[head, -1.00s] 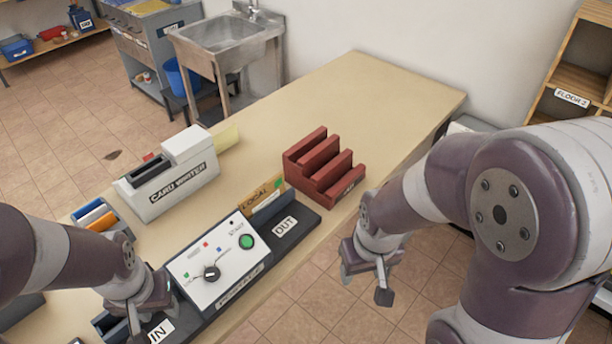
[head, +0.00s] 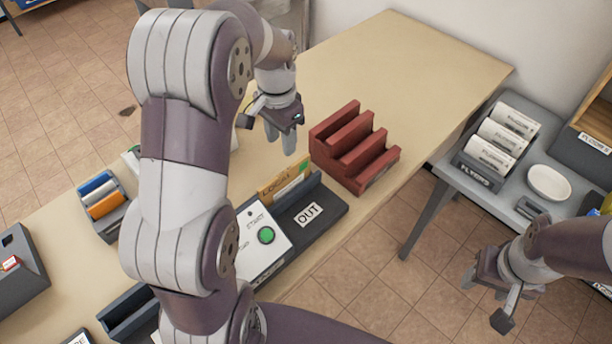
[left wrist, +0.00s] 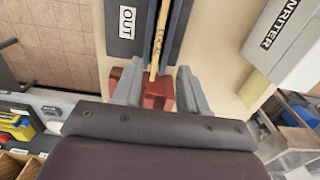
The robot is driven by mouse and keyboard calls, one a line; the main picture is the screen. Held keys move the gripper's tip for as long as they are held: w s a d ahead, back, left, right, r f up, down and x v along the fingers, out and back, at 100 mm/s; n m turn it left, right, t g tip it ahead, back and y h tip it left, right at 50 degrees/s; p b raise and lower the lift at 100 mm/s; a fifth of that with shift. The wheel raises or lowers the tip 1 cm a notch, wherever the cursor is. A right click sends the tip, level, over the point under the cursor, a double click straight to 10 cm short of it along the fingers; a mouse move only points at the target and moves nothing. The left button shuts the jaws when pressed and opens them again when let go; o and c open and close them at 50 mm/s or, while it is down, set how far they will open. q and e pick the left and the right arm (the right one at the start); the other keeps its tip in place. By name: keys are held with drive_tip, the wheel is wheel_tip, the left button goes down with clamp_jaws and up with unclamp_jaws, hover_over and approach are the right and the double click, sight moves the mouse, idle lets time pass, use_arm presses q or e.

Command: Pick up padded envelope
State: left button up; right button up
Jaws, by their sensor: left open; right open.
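A tan envelope marked LOCAL (head: 286,182) stands on edge in the dark OUT tray (head: 325,203); I take it to be the padded envelope. In the left wrist view the envelope (left wrist: 161,38) shows edge-on, its near end lined up with the gap between my fingers. My left gripper (head: 270,128) is open and empty, above the table behind the envelope and left of the red rack; it appears apart from the envelope. Its fingers also show in the left wrist view (left wrist: 160,90). My right gripper (head: 486,298) is open and empty over the floor at the right.
A red stepped rack (head: 352,150) stands close behind the OUT tray. A white control panel with a green button (head: 266,235) is in front. The card writer (left wrist: 290,35) is beside the tray. A grey side table (head: 450,168) holds white rolls. The far tabletop is clear.

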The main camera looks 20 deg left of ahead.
sight(284, 172)
use_arm(q)
drive_tip(key=f, duration=0.1)
drive_tip(key=s+f, duration=0.1)
drive_tip(key=f, duration=0.1)
drive_tip(key=shift+f, duration=0.25)
drive_tip(key=f, duration=0.2)
drive_tip(key=f+p, duration=0.1)
drive_tip(key=f, duration=0.2)
drive_tip(key=f+p, duration=0.1)
drive_tip(key=f, duration=0.2)
drive_tip(key=shift+w+d, duration=0.15)
drive_tip(key=shift+w, duration=0.25)
drive_tip(key=shift+w+f, duration=0.15)
drive_tip(key=shift+f, duration=0.15)
use_arm(e)
wheel_tip(284, 172, up, 2)
drive_tip(key=shift+s+r, duration=0.1)
drive_tip(key=shift+r, duration=0.1)
use_arm(q)
clamp_jaws()
use_arm(e)
drive_tip(key=shift+s, duration=0.1)
